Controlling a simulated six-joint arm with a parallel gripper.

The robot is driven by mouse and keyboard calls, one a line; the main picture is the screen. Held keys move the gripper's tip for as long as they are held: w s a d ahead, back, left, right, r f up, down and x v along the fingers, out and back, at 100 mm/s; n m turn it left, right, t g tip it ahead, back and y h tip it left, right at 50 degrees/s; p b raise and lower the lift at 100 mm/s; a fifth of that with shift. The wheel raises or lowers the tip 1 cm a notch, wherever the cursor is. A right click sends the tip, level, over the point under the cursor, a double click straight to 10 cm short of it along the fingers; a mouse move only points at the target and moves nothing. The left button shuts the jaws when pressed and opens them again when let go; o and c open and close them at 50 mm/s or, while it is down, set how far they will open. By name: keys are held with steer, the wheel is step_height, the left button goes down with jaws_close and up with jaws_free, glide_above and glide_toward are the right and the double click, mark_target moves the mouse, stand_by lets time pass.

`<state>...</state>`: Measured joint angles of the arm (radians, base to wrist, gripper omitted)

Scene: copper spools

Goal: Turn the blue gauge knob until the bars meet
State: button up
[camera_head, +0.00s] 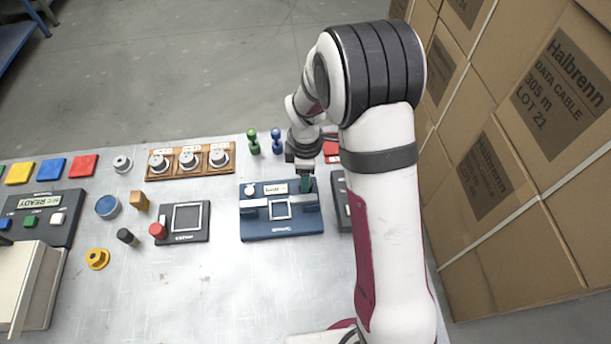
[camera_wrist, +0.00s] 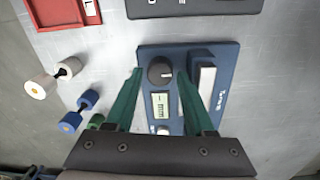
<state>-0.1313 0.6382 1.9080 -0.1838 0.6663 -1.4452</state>
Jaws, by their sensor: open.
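The blue gauge (camera_head: 281,231) lies on the table in front of my arm, and also shows in the wrist view (camera_wrist: 200,58). Its dark round knob (camera_wrist: 160,70) sits near one end, beside a small pale display (camera_wrist: 160,105) with dark marks too small to read. A white knob (camera_head: 249,188) is at the other end. In the head view the gripper hides this knob.
Green (camera_head: 253,143) and blue (camera_head: 277,141) dumbbell-shaped pieces stand behind the gauge. A dark device (camera_head: 341,204) lies close on its right, partly hidden by my arm. A grey-screened device (camera_head: 186,220) is on its left. Stacked cartons (camera_head: 500,170) rise at the right.

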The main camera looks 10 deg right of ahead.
steer(key=shift+f, duration=0.6)
jaws_close()
